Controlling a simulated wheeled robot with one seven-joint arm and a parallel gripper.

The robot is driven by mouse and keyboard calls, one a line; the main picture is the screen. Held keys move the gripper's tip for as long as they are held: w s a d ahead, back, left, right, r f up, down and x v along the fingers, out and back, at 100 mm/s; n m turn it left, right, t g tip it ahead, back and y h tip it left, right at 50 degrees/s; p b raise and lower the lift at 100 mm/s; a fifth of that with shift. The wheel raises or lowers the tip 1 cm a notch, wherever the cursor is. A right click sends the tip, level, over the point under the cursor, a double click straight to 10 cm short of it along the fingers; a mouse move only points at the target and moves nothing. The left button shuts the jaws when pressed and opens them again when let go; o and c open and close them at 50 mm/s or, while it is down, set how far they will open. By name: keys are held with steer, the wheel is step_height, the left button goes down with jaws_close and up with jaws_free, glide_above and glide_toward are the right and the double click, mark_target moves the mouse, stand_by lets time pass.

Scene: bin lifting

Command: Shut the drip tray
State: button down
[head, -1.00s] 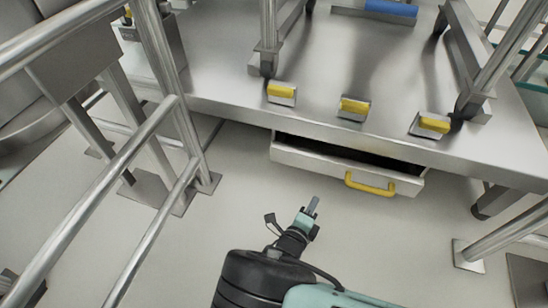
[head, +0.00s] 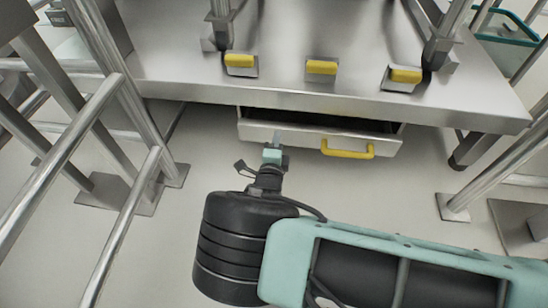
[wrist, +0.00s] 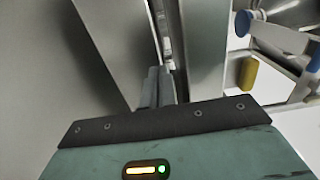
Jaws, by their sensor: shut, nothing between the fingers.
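The drip tray (head: 300,137) is a metal drawer under the steel bench, with a yellow handle (head: 347,150) right of its middle. It is partly pulled out; a dark gap shows between its front and the bench edge. My gripper (head: 278,136) is shut and empty. In the wrist view the shut fingers (wrist: 158,87) point toward a narrow gap between grey metal surfaces.
The steel bench (head: 180,75) has several yellow blocks (head: 321,67) in metal brackets along its front edge. Metal railings (head: 120,195) stand at left, and a tube post (head: 500,170) with a floor plate stands at right. The floor before the tray is clear apart from my arm.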

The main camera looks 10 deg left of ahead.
mark_target(279, 126)
steer(key=shift+w, duration=0.6)
steer(key=w, duration=0.4)
steer(key=shift+w+d+b, duration=0.15)
steer(key=shift+w+b, duration=0.05)
steer(key=shift+b, duration=0.1)
steer(key=shift+w+r, duration=0.1)
steer(key=shift+w, duration=0.15)
